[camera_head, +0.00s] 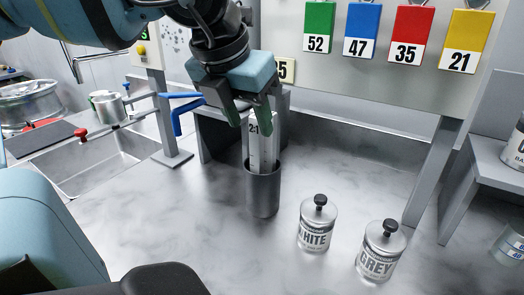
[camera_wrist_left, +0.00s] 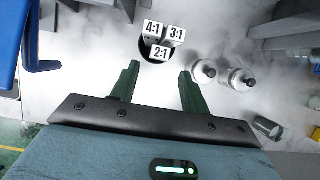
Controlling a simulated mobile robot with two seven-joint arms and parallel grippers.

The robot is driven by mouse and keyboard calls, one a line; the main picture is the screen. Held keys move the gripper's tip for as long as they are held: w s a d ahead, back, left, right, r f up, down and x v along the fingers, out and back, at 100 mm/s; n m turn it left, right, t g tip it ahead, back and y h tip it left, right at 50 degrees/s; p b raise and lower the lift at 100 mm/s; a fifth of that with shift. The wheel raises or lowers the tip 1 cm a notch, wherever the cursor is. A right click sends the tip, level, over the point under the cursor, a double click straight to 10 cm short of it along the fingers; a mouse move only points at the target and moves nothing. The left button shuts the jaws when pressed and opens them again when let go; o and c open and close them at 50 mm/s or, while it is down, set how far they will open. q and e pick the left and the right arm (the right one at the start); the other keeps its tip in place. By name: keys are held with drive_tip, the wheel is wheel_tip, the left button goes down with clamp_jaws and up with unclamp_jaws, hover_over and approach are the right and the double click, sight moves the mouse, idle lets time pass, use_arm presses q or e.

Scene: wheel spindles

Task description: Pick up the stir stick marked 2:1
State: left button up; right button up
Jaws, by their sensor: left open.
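The stir stick marked 2:1 (camera_head: 254,140) stands upright in a dark grey cylindrical cup (camera_head: 263,192) on the counter. In the left wrist view, the 2:1 stick (camera_wrist_left: 160,53) is the nearest to my fingers, with the 4:1 stick (camera_wrist_left: 152,28) and the 3:1 stick (camera_wrist_left: 176,34) behind it. My left gripper (camera_head: 250,126) is open above the cup, close to the stick's top. In the left wrist view, the open fingers (camera_wrist_left: 160,71) point toward the sticks, with nothing between them. My right gripper is not in view.
A white can (camera_head: 317,223) and a grey can (camera_head: 381,250) stand right of the cup. A sink (camera_head: 95,160) and blue-handled stand (camera_head: 173,158) are at left. Behind hang numbered colour cards (camera_head: 361,32) on a panel. The counter front is clear.

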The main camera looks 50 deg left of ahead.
sight(254, 153)
use_arm(q)
drive_tip(key=shift+x, duration=1.4)
drive_tip(key=f, duration=0.4)
drive_tip(key=shift+w+a, duration=0.2)
drive_tip(key=shift+a, duration=0.15)
drive_tip(key=shift+w+f, duration=0.3)
drive_tip(key=shift+f, duration=0.2)
drive_tip(key=shift+c, duration=0.3)
clamp_jaws()
